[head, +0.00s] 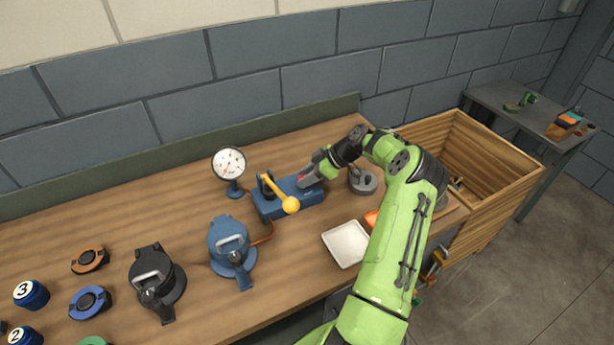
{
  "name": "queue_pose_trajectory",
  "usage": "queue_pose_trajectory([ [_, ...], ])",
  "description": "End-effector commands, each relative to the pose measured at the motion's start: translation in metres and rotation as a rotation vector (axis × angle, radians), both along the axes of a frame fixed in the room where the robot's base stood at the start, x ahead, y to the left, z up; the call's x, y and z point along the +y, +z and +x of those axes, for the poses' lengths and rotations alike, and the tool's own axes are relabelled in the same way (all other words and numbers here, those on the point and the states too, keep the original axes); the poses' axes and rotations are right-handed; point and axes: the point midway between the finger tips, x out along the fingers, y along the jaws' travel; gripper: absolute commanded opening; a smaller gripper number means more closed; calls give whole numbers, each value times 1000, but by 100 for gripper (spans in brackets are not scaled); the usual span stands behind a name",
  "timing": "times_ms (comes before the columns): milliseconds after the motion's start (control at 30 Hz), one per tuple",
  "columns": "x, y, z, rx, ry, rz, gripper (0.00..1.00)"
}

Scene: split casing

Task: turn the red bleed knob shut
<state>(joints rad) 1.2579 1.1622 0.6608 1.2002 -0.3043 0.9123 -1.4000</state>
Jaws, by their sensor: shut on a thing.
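The red bleed knob (302,177) shows as a small red spot on the right part of the blue pump block (275,205), which lies on the wooden bench. My gripper (306,175) is over that end of the block, its fingers at the knob and shut on it. The fingers hide most of the knob, so its turn position cannot be seen.
A blue casing (229,245) and a black casing (155,280) stand to the left. A white tray (346,244) lies in front of my arm, and a grey round base (363,184) is right of the block. A wooden crate (497,170) stands at the right.

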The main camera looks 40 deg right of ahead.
Motion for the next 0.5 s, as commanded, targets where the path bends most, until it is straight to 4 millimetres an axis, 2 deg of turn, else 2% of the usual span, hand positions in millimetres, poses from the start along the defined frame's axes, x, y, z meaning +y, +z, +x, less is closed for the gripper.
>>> queue_pose_trajectory([
  [267,1,-2,-1,-1,-124,-3,5],
  [500,4,-3,-2,-2,-332,-5,5],
])
